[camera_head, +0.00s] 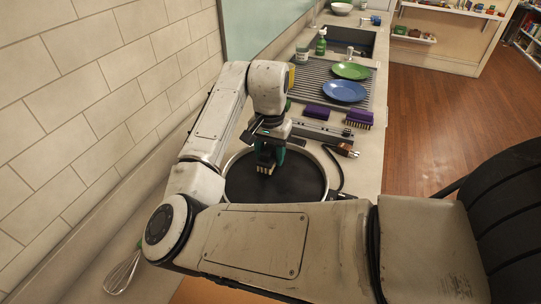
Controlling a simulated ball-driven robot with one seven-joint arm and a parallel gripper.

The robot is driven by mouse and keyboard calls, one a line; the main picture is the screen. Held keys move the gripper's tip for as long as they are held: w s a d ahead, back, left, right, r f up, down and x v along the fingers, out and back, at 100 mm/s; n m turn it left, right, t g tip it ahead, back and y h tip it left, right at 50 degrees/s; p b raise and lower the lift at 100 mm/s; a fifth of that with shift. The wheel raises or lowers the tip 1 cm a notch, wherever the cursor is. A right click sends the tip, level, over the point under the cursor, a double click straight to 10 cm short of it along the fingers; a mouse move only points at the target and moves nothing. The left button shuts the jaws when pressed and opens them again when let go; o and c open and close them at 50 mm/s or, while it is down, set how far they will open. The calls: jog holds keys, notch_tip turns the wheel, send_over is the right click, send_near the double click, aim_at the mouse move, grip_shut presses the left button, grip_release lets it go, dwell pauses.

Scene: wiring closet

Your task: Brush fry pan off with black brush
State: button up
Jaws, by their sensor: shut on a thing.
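The fry pan (300,182) is a wide, round, black pan with a pale rim on the counter, partly covered by my arm. My gripper (270,149) points down over the pan's back left part. It is shut on a small dark brush (265,168) with pale bristle tips facing down at the pan. Much of the brush is hidden by the gripper, and I cannot tell whether the bristles touch the pan. The pan's near edge is hidden behind my arm.
Two purple brushes (317,112) lie behind the pan. Beyond them, a blue plate (344,91) and a green plate (350,70) rest on a ribbed drainboard. A black cord with a plug (346,151) lies right of the pan. A whisk (122,272) lies front left. A tiled wall bounds the left.

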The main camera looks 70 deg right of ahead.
jog(key=shift+r+p, duration=1.15)
jog(key=shift+r, duration=0.35)
